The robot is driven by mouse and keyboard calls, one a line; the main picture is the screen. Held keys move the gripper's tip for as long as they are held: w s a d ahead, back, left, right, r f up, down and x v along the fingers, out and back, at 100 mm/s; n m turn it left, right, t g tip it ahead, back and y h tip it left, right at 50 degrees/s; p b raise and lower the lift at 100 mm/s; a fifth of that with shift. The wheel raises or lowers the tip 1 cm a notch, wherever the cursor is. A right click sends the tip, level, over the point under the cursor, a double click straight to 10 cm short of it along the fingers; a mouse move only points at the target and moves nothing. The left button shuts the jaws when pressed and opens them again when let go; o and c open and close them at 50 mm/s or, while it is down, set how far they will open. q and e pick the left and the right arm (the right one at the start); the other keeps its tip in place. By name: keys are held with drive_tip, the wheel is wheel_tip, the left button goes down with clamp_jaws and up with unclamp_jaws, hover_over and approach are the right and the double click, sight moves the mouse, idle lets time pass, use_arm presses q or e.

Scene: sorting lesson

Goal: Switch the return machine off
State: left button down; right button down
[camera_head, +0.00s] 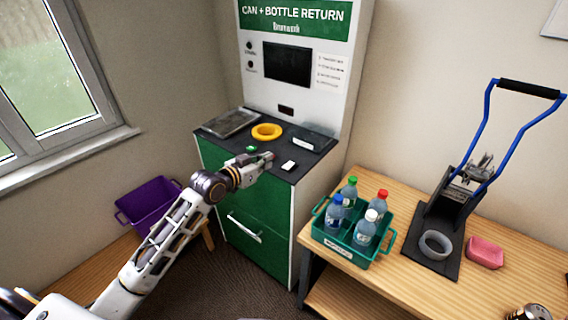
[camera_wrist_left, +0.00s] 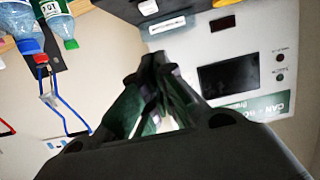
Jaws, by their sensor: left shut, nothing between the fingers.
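The return machine (camera_head: 335,78) is a white cabinet with a green "CAN + BOTTLE RETURN" sign, a dark screen and a green front. Its dark counter (camera_head: 262,175) carries a yellow ring (camera_head: 267,132), a green button (camera_head: 251,149) and a small white rocker-like switch (camera_head: 289,166), which also shows in the left wrist view (camera_wrist_left: 148,7). My left gripper (camera_head: 270,158) is over the front of the counter, between the green button and the white switch. Its fingers (camera_wrist_left: 152,62) are shut and empty. I cannot tell whether they touch the counter. My right gripper is not in view.
A grey tray (camera_head: 228,123) lies at the counter's back left. A purple crate (camera_head: 150,205) stands left. A teal crate (camera_head: 335,245) of capped bottles stands on the wooden table (camera_head: 390,285) at right, beside a blue-handled press (camera_head: 480,165), a grey ring (camera_head: 436,245) and a pink sponge-like block (camera_head: 486,252).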

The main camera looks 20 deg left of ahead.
use_arm(q)
drive_tip(key=shift+w, duration=0.1)
drive_tip(key=p, duration=0.2)
hover_over(289, 165)
drive_tip(key=s+a, duration=0.1)
drive_tip(key=s, duration=0.2)
drive_tip(key=shift+s+a+f, duration=0.1)
drive_tip(key=shift+f, duration=0.5)
drive_tip(key=shift+s+a+f, duration=0.1)
drive_tip(key=shift+f, duration=0.45)
drive_tip(key=shift+w+f, duration=0.25)
drive_tip(key=shift+f, duration=0.05)
drive_tip(key=shift+f+p, duration=0.3)
drive_tip(key=shift+f, duration=1.5)
drive_tip(key=shift+s+f+t+b, duration=0.15)
drive_tip(key=shift+f+t+b, duration=0.2)
drive_tip(key=shift+b, duration=0.7)
drive_tip(key=shift+f, duration=0.1)
drive_tip(key=shift+r, duration=0.3)
